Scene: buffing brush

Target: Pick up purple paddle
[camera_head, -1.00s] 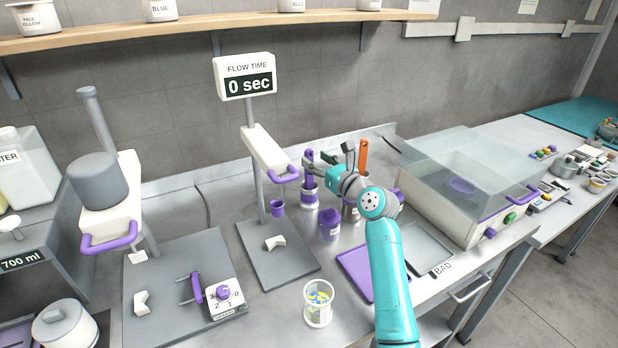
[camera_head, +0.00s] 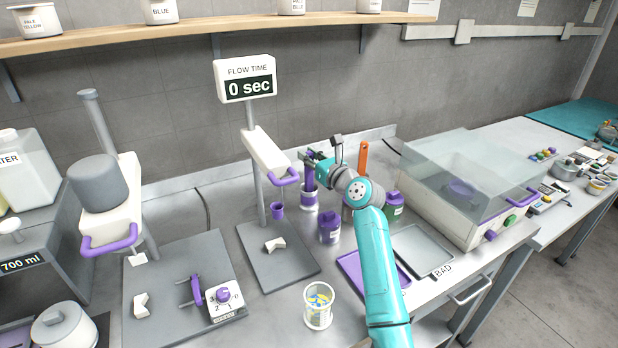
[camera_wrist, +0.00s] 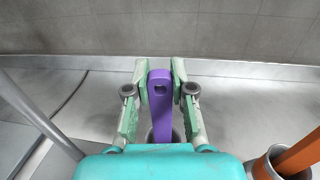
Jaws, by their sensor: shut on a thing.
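The purple paddle (camera_wrist: 160,100) stands upright in the wrist view, between the two fingers of my gripper (camera_wrist: 160,78). In the head view my gripper (camera_head: 313,160) is at the top of the purple paddle (camera_head: 310,181). The paddle's lower end is in a small metal holder (camera_head: 309,198) on the bench, so its bottom is hidden.
An orange-handled tool (camera_head: 362,160) stands in another holder just right of my arm. The flow-time stand (camera_head: 257,150) is close on the left. A purple jar (camera_head: 329,228) and a purple tray (camera_head: 350,262) are in front.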

